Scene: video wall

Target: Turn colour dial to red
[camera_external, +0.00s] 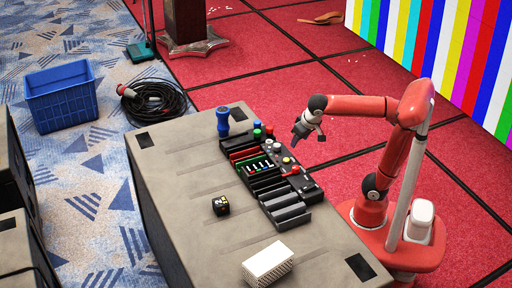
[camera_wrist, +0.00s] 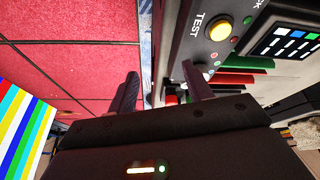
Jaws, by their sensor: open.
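The control panel (camera_external: 268,172) lies on the large grey case, with a small screen (camera_external: 258,166), dark and coloured sliders and several knobs and buttons. I cannot tell which control is the colour dial. In the wrist view, the panel (camera_wrist: 205,50) shows a yellow button (camera_wrist: 221,31) beside the word TEST, small red and green lights, and a screen (camera_wrist: 290,44) with coloured blocks.
A blue crate (camera_external: 62,98) and coiled cable (camera_external: 153,102) are on the floor. The colour-bar video wall (camera_external: 440,45) is behind.

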